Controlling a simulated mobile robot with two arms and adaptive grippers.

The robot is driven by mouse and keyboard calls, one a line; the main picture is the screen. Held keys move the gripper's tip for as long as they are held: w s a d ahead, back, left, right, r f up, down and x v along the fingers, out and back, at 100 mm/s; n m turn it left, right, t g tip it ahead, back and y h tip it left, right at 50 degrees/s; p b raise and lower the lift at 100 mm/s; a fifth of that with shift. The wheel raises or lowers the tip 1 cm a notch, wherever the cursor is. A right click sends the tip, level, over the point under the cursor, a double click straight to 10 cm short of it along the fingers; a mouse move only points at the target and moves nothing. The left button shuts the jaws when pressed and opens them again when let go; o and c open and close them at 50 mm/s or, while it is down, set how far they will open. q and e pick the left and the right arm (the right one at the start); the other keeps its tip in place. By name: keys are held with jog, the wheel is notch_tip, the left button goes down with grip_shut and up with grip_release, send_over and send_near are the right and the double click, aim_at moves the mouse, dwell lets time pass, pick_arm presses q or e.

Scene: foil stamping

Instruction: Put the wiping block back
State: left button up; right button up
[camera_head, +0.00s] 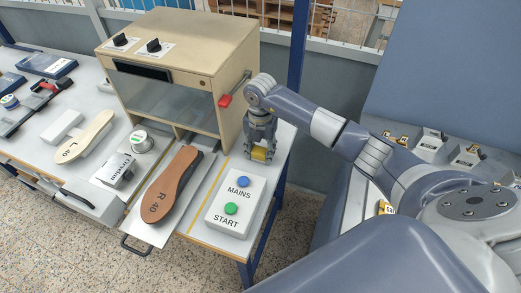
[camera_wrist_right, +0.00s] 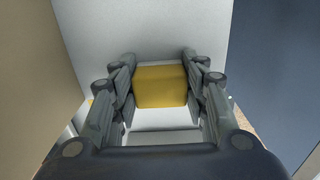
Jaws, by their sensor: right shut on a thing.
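The wiping block (camera_head: 260,155) is a small yellow block at the right end of the table, beside the beige stamping machine. My right gripper (camera_head: 261,148) points down and is shut on it. In the right wrist view the yellow block (camera_wrist_right: 160,86) sits between the two fingers of the right gripper (camera_wrist_right: 160,95), over a light grey surface. I cannot tell whether the block touches the tabletop. My left gripper is not in view.
A white MAINS/START button box (camera_head: 228,216) is in front. A brown R 40 sole (camera_head: 172,185) lies on the pulled-out tray. Bare tabletop (camera_head: 281,148) shows to the right.

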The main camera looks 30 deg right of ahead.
aim_at(261, 149)
jog(key=o, duration=1)
jog(key=shift+f, duration=0.1)
jog(key=shift+r, duration=0.45)
notch_tip(261, 149, up, 12)
jog(key=b, duration=0.3)
jog(key=shift+f, duration=0.25)
jog(key=shift+r, duration=0.1)
